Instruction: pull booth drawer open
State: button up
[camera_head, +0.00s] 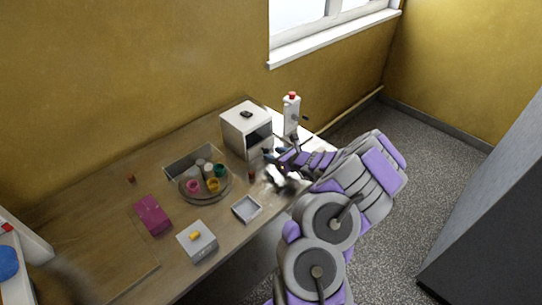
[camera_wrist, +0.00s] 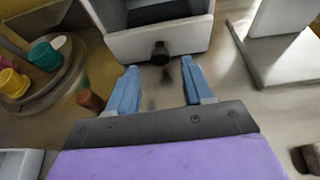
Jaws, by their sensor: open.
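The booth (camera_head: 243,124) is a white box with a dark front opening and a small dark item on top, at the back right of the table. In the wrist view, the pale drawer front (camera_wrist: 188,36) spans the top, below a dark recess. A dark round knob (camera_wrist: 160,52) sticks out from its middle. I cannot tell whether the drawer is slid out at all. My gripper (camera_wrist: 159,68) is open, its two blue fingers pointing at the drawer front. The knob lies between and just beyond the fingertips, with gaps on both sides. In the head view the gripper is small and partly blurred.
A round tray (camera_head: 217,195) with several coloured cups stands left of the booth. A white bottle-like device with a red top (camera_head: 291,115) stands to its right. A small brown-red cylinder (camera_wrist: 90,100) is close to my left finger. A shallow dish (camera_head: 247,209) lies near the table's front edge.

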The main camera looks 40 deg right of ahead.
jog(key=shift+d+x, duration=0.2)
jog(key=shift+x, duration=1.15)
grip_shut()
